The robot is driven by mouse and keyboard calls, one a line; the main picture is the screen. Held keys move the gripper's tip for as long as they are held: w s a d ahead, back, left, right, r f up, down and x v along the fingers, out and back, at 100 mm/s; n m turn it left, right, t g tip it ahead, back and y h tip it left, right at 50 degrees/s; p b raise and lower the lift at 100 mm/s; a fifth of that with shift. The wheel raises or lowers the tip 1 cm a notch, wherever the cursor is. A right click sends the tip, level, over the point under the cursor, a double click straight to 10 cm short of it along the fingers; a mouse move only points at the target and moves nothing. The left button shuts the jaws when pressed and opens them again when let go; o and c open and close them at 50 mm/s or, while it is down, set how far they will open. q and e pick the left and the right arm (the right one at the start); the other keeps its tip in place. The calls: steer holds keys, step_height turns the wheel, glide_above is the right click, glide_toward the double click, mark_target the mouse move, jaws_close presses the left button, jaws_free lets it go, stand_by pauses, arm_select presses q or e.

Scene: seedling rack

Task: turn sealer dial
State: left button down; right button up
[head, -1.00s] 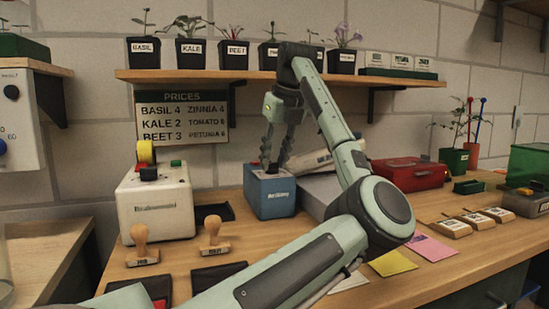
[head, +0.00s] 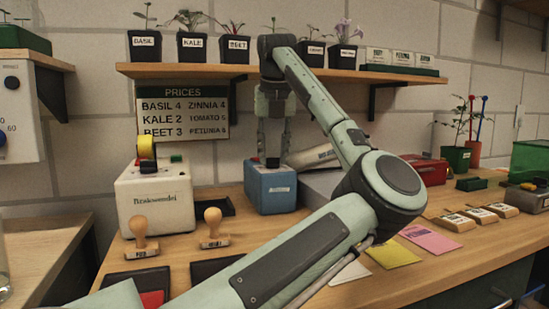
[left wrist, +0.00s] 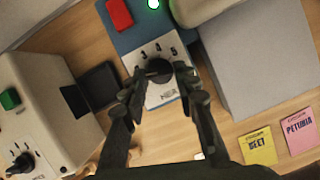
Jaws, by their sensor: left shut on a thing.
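The blue sealer (head: 270,192) stands on the bench against the wall, right of the white machine. In the left wrist view its pale top plate (left wrist: 168,98) carries the black dial (left wrist: 158,70), with the numbers 3, 4 and 5 showing above it. My left gripper (head: 272,160) points straight down over the sealer. In the left wrist view the gripper (left wrist: 163,76) has its fingertips on either side of the dial, shut on it. The right gripper is not in view.
A white machine (head: 155,205) with a yellow roll stands left of the sealer. A grey box (head: 320,190) stands close on its right. The potted-plant shelf (head: 230,71) hangs above.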

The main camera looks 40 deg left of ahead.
arm_select(q)
steer(key=m, duration=0.2)
steer(key=m+t+h+b, duration=0.1)
steer(key=shift+s+a+f+m, duration=0.1)
steer(key=shift+s+a+m, duration=0.05)
steer(key=shift+m, duration=0.25)
steer(key=m, duration=0.1)
steer(key=m+h+b, duration=0.1)
steer(key=m, duration=0.1)
steer(key=shift+a+t+h, duration=0.25)
steer(key=shift+t+h, duration=0.05)
steer(key=shift+m+b, duration=0.3)
steer(key=shift+m, duration=0.3)
steer(key=shift+a+m+h, duration=0.15)
steer(key=shift+m+h, duration=0.55)
steer(key=shift+m, duration=0.8)
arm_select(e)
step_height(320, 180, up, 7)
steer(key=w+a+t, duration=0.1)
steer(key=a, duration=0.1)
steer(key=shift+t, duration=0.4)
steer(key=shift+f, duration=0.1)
arm_select(q)
steer(key=c, duration=1.2)
jaws_free()
steer(key=shift+o, duration=0.2)
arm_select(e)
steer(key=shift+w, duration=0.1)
